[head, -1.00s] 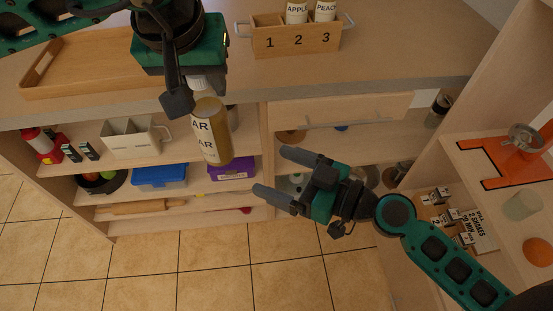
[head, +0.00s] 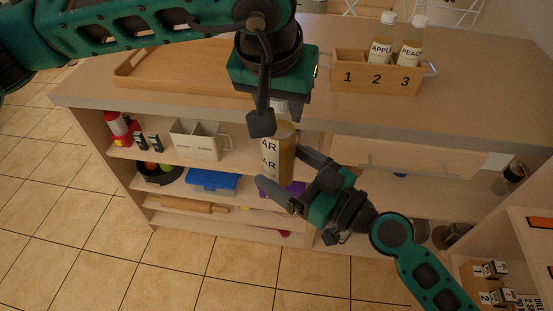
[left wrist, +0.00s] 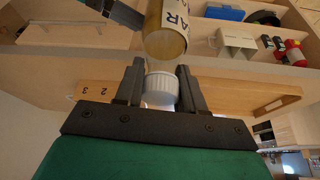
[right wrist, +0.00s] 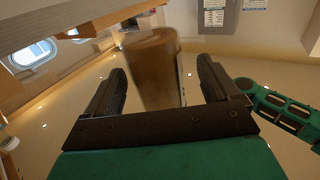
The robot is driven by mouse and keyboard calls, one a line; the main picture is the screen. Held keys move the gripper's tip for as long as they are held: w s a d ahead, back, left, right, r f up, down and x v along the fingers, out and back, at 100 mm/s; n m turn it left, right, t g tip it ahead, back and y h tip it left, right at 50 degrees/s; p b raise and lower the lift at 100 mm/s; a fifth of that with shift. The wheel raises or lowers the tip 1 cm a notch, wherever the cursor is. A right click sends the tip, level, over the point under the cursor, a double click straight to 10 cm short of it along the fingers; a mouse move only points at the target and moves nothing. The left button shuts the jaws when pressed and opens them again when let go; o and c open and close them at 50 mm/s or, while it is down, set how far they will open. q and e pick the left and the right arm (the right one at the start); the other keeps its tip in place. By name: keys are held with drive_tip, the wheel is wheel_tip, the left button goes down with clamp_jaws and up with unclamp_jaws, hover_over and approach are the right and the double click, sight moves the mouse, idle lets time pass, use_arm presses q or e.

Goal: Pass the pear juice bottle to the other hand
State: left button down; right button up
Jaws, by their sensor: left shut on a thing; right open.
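The pear juice bottle (head: 279,154) hangs upright in front of the counter, its label partly showing "AR". My left gripper (head: 270,117) is shut on its neck from above; in the left wrist view the white cap (left wrist: 161,90) sits between the fingers (left wrist: 160,85). My right gripper (head: 290,172) is open, its fingers on either side of the bottle's lower part in the head view. In the right wrist view the bottle (right wrist: 152,70) stands between the open fingers (right wrist: 160,85), with gaps at both sides. I cannot tell whether either finger touches it.
A wooden crate (head: 375,89) marked 1, 2, 3 on the counter holds apple (head: 381,45) and peach (head: 410,50) bottles in slots 2 and 3. A wooden tray (head: 135,84) lies left. Shelves below hold a caddy (head: 196,142) and a blue box (head: 212,182).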

drive_tip(key=shift+x, duration=1.4)
drive_tip(key=shift+s, duration=0.1)
drive_tip(key=c, duration=1.4)
use_arm(q)
drive_tip(key=c, duration=1.1)
unclamp_jaws()
drive_tip(key=shift+w+r, duration=0.1)
use_arm(e)
drive_tip(key=shift+a+r, duration=0.1)
use_arm(q)
drive_tip(key=o, duration=0.5)
